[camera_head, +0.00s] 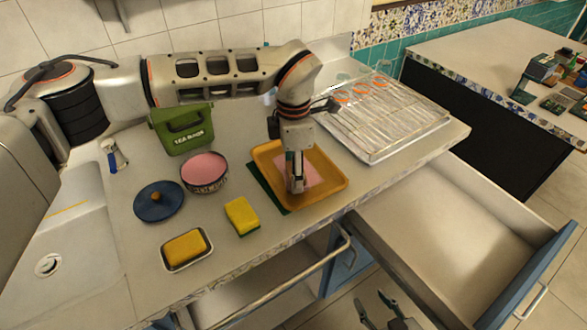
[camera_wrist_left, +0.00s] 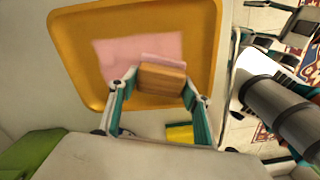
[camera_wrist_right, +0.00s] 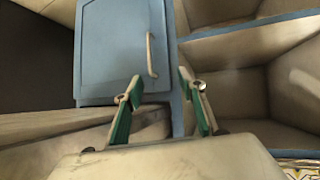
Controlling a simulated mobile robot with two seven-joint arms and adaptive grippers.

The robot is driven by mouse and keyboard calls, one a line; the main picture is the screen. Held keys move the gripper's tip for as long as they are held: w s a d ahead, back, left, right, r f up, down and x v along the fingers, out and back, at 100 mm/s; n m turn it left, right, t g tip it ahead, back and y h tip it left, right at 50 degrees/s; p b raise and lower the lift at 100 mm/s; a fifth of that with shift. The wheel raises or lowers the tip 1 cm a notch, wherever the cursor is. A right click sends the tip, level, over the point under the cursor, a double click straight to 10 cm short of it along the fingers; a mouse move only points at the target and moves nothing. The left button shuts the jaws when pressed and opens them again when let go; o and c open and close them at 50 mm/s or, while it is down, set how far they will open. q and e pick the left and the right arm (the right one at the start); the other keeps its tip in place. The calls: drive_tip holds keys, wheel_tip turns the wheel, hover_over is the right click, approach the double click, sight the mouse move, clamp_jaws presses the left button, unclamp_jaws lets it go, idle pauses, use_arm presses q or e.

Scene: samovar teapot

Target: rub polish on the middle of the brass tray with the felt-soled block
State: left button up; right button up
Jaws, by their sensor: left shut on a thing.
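The brass tray (camera_head: 335,186) is a shallow yellow-gold tray on the counter. It fills much of the left wrist view (camera_wrist_left: 205,30). A pink patch of polish (camera_head: 312,174) lies on its middle and shows in the left wrist view (camera_wrist_left: 125,52). My left gripper (camera_head: 296,186) points down over the tray, shut on the wooden felt-soled block (camera_wrist_left: 162,80). The block is at the pink patch's edge; I cannot tell whether its sole touches the tray. The fingers mostly hide the block in the head view. My right gripper (camera_head: 374,302) is open and empty, low before the drawer.
A round tin of pink paste (camera_head: 205,178), its blue lid (camera_head: 158,202), a yellow-green sponge (camera_head: 242,216), a dish with a yellow block (camera_head: 187,249) and a green tea-bags box (camera_head: 182,133) stand left of the tray. A ribbed drainer (camera_head: 385,120) lies right. An open drawer (camera_head: 450,215) juts out.

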use_arm(q)
drive_tip(key=shift+s+d+r+p, duration=0.15)
drive_tip(key=shift+s+d+p, duration=0.3)
drive_tip(key=shift+s, duration=0.4)
drive_tip(key=shift+s+d, duration=0.4)
drive_tip(key=shift+s, duration=0.3)
drive_tip(key=shift+w+a+r, duration=0.1)
drive_tip(key=shift+w+a, duration=0.35)
drive_tip(key=shift+w, duration=0.35)
drive_tip(key=shift+w+a, duration=0.4)
drive_tip(key=shift+w, duration=0.4)
drive_tip(key=shift+r+p, duration=1.55)
drive_tip(key=shift+r, duration=0.85)
drive_tip(key=shift+r+p, duration=0.35)
drive_tip(key=shift+r, duration=0.3)
